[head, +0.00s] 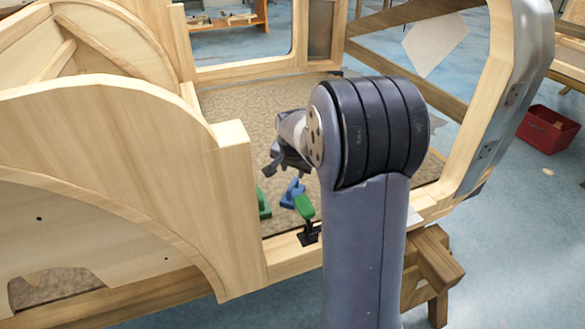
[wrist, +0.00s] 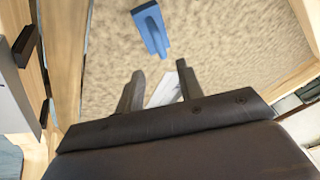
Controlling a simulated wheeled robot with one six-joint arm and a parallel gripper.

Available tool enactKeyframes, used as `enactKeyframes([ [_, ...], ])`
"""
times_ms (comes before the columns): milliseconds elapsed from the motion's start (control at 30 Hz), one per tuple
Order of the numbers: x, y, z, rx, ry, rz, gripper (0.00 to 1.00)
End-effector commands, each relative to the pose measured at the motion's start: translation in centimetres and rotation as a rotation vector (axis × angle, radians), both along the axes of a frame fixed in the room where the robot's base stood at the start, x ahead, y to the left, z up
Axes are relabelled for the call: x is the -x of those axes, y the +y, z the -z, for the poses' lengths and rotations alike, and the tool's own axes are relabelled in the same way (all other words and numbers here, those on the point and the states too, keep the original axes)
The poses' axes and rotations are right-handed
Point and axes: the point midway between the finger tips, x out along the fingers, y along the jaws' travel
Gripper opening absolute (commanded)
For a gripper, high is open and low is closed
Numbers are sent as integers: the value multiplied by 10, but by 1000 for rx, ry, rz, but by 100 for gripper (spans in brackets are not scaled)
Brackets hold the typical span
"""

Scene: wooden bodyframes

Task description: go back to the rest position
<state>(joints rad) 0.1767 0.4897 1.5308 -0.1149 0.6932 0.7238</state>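My gripper (head: 272,164) hangs over the carpeted floor inside the wooden bodyframe (head: 232,190), at the end of my bent arm. In the wrist view my gripper (wrist: 160,78) has its two fingers apart. A pale flat piece (wrist: 166,90) shows between them; I cannot tell what it is, but no finger appears closed on it. The blue tool (wrist: 152,28) lies on the carpet beyond the fingertips, and the blue tool also shows in the head view (head: 292,193) below my gripper.
A green clamp handle (head: 305,207) stands at the frame's front sill, with another green piece (head: 264,204) beside it. Wooden side panels stand at left and a metal-edged post (head: 500,110) at right. A red bin (head: 547,130) sits on the blue floor, far right.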

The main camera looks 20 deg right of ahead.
Motion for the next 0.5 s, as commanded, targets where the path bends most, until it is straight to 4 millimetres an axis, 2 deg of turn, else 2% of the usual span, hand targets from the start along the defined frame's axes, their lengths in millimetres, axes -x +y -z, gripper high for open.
enactKeyframes([
  [233,-5,-2,14,0,3,0,35],
  [500,-24,-9,57,0,4,1,35],
])
